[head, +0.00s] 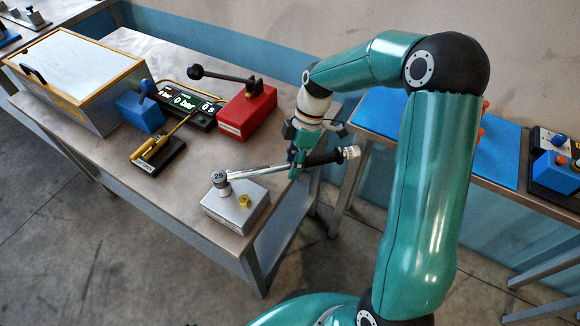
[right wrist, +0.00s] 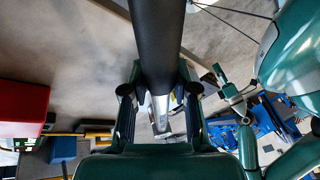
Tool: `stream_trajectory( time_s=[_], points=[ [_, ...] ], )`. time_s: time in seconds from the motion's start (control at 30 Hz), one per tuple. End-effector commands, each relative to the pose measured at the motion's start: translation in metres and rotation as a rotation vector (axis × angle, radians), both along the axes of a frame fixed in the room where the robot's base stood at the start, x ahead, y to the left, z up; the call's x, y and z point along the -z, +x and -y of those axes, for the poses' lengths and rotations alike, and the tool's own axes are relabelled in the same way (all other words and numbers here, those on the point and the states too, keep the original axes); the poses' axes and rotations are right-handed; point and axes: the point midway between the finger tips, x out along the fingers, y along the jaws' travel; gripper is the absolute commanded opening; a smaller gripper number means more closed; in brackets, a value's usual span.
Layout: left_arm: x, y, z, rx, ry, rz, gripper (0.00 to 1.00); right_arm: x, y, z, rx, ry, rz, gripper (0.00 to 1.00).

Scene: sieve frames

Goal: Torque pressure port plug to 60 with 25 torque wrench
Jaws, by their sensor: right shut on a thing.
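The torque wrench has a silver head marked 25 (head: 219,178), a silver shaft (head: 260,171) and a black handle (head: 326,158). My right gripper (head: 299,163) is shut on the wrench near where shaft and handle meet. In the right wrist view the black handle (right wrist: 158,45) passes between the fingers of my right gripper (right wrist: 160,100). The wrench head is at the left top of a grey metal block (head: 238,214) and hides what is under it. A yellow hex fitting (head: 244,200) stands beside it on the block. I cannot tell which is the pressure port plug.
A blue mat (head: 380,115) lies on the right bench.

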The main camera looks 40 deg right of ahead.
Motion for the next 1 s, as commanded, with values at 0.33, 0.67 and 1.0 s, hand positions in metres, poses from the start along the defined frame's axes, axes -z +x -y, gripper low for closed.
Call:
stream_trajectory(
  time_s=[0.33, 0.67, 1.0],
  points=[
    [0.000, 0.000, 0.000, 0.000, 0.000, 0.000, 0.49, 0.000, 0.000, 0.000, 0.000, 0.000, 0.000, 0.00],
    [0.005, 0.000, 0.000, 0.000, 0.000, 0.000, 0.49, 0.001, -0.005, -0.003, 0.029, 0.001, 0.000, 0.00],
    [0.011, 0.000, 0.000, 0.000, 0.000, 0.000, 0.49, 0.000, -0.013, -0.007, 0.084, 0.000, 0.001, 0.00]
  ],
)
